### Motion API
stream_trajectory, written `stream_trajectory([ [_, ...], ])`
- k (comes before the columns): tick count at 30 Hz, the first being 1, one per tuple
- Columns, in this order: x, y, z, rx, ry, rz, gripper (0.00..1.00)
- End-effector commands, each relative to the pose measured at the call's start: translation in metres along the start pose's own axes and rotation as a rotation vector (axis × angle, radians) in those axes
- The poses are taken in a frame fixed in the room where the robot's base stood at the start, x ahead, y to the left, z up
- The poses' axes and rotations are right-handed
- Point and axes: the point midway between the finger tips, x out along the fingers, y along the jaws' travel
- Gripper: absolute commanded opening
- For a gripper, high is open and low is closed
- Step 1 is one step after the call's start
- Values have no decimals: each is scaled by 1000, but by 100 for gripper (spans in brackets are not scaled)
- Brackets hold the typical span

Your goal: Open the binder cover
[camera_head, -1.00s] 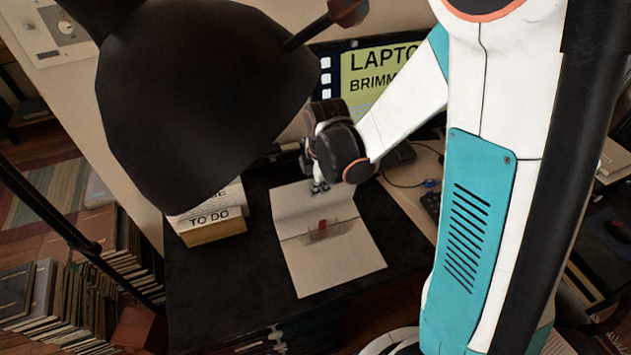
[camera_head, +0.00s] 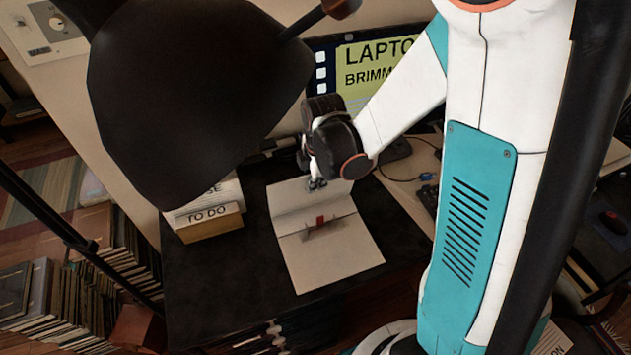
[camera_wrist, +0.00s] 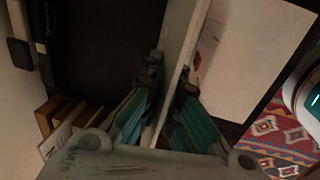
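The binder (camera_head: 335,262) lies on the dark desk in the head view, its pale lower part flat. The binder cover (camera_head: 305,195) is a pale panel at its upper part and looks raised, with a small red mark (camera_head: 320,221) near the crease. In the wrist view the cover (camera_wrist: 183,45) shows as a thin, pale, upright panel between the two fingers. My gripper (camera_wrist: 170,85) has a finger close against each face and appears shut on it. In the head view my gripper (camera_head: 317,184) is at the cover's upper edge; its fingers are small there.
A black lamp shade (camera_head: 190,95) hangs over the left of the desk. A monitor (camera_head: 375,70) stands behind. The dark desk top (camera_head: 215,290) is clear at the front left.

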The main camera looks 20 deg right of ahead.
Motion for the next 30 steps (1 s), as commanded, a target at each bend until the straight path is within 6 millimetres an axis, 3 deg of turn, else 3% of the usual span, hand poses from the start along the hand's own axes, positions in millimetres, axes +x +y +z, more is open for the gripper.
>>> stream_trajectory([
  [8,0,0,0,0,0,0,0],
  [12,0,0,0,0,0,0,23],
  [22,-1,0,0,0,0,0,23],
  [30,-18,1,0,0,0,0,23],
])
